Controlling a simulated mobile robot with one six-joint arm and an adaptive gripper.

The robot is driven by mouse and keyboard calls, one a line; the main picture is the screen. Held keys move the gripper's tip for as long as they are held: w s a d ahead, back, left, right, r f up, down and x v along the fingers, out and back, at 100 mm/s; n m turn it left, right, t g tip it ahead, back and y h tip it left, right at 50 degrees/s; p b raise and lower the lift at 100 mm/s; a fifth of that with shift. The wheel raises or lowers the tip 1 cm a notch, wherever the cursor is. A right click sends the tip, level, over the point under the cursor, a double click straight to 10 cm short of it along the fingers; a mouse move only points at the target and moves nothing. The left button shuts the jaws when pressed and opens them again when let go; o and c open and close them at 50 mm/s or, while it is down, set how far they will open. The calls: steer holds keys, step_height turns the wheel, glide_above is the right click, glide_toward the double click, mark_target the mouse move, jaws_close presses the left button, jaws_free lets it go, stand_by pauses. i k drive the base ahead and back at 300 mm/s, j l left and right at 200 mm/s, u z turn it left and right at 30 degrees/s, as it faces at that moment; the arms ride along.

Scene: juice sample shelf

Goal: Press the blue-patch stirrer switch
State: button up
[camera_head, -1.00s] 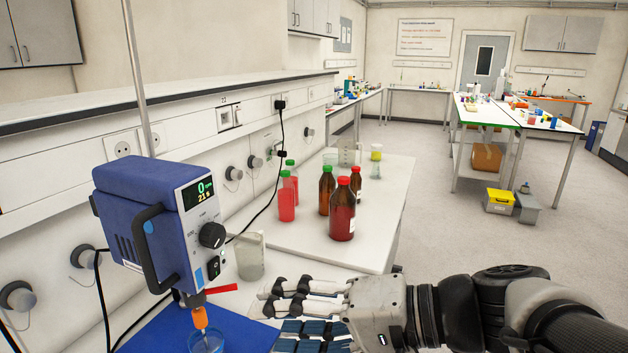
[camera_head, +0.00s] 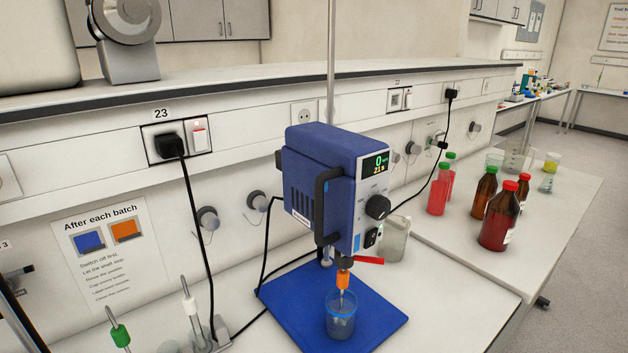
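The blue overhead stirrer (camera_head: 325,190) hangs on a thin upright rod above a blue mat. A black knob (camera_head: 377,207) sits below the display. A black rocker switch (camera_head: 371,237) is under the knob, with a light-blue patch (camera_head: 357,243) just left of it. An orange chuck (camera_head: 343,278) holds a shaft in a beaker of bluish liquid (camera_head: 340,316). My gripper is not in view.
A clear beaker (camera_head: 394,240) is behind the stirrer. A wall socket with plug (camera_head: 178,143) and an "After each batch" notice (camera_head: 108,250) are left. Cables hang nearby.

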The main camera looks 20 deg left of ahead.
mark_target(371, 237)
steer(key=u, duration=1.2)
